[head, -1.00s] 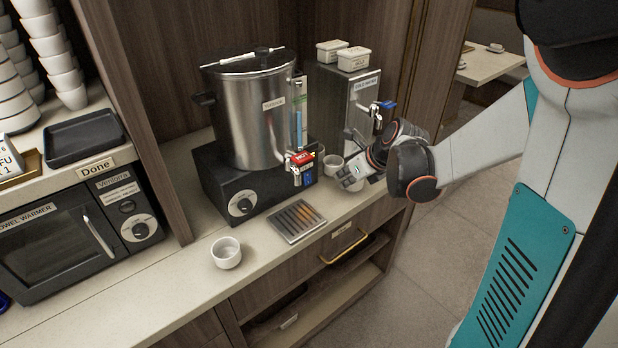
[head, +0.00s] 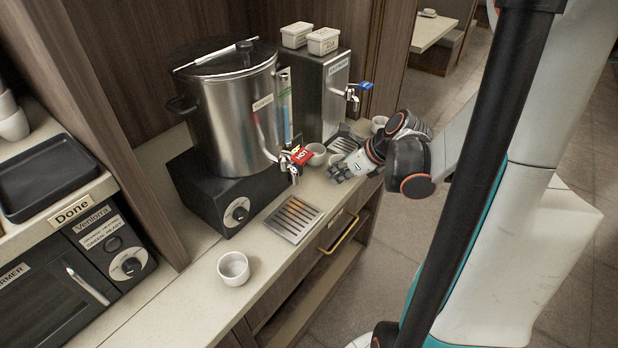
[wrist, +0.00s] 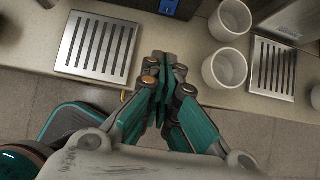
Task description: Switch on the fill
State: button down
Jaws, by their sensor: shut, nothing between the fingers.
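A steel urn (head: 235,110) stands on a black base (head: 215,190) with a round dial (head: 237,212). Its tap has a red HOT tag (head: 301,156). A blue switch or label (wrist: 169,5) shows on a dark face at the top edge of the wrist view; its setting is unreadable. A second steel dispenser (head: 338,98) with a blue-handled tap (head: 365,86) stands behind to the right. My gripper (head: 341,172) is shut and empty over the counter's front edge, right of the HOT tap. In the wrist view its fingertips (wrist: 163,60) meet, below the blue part.
White cups (wrist: 225,68) stand close to the right of my fingers, with a drip grate (wrist: 95,47) to the left. Another cup (head: 233,268) stands nearer on the counter (head: 195,290). A drawer with a brass handle (head: 341,235) is below. A black tray (head: 45,175) lies at left.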

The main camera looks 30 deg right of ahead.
jog(key=b+x, duration=0.3)
jog(key=x, duration=0.7)
jog(key=shift+s+b, duration=0.1)
jog(key=shift+b, duration=0.3)
jog(key=shift+w+a+f+b, duration=0.1)
jog(key=shift+w+a+b, duration=0.1)
jog(key=shift+w, duration=0.35)
jog(key=shift+w+a+f+b, duration=0.1)
jog(key=shift+w+a, duration=0.1)
jog(key=shift+w, duration=0.35)
jog(key=shift+w+a, duration=0.25)
jog(key=shift+w, duration=0.55)
jog(key=shift+w+a+f+b, duration=0.2)
jog(key=shift+w+f+b, duration=0.2)
jog(key=shift+b, duration=0.2)
jog(key=shift+s+r, duration=0.1)
jog(key=shift+r, duration=0.15)
